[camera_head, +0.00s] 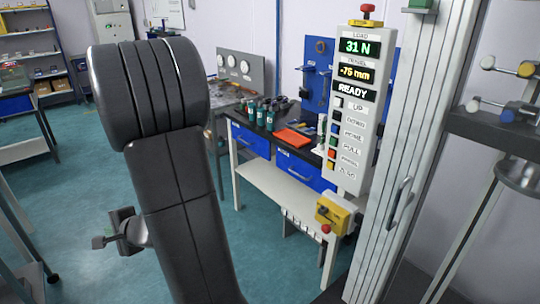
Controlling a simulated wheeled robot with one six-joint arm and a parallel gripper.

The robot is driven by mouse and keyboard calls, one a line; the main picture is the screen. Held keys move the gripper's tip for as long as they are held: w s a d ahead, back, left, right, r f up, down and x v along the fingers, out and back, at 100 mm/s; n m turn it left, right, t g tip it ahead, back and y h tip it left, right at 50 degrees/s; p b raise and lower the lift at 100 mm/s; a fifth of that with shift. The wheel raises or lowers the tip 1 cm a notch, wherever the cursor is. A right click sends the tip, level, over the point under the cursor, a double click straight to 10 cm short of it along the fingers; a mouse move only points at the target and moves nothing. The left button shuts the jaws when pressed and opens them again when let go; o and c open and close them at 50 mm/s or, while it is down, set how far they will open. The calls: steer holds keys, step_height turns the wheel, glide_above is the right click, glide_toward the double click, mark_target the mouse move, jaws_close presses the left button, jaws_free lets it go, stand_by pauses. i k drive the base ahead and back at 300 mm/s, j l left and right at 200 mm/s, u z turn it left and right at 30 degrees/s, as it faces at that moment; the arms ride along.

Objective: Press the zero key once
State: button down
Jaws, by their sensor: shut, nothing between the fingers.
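The control panel (370,62) is a tall white box at the right. Its displays read 31 N, -75 mm and READY. Below them is a column of small coloured keys with labels, too small to read surely. The lowest label seems to read ZERO, and the zero key (331,165) beside it is a small orange key. My gripper (101,242) shows at the lower left, partly hidden behind my large dark arm. It points left, looks shut and empty, and is far from the panel.
A red knob (367,11) tops the panel, and a yellow switch box (333,214) with a red button hangs below. A pale upright column (400,170) stands right of it. A workbench (275,185) with blue drawers stands behind. Green floor (80,200) is open at the left.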

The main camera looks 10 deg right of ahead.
mark_target(330, 164)
steer(key=i+j, duration=0.5)
steer(key=i+z, duration=0.1)
steer(key=z, duration=2.4)
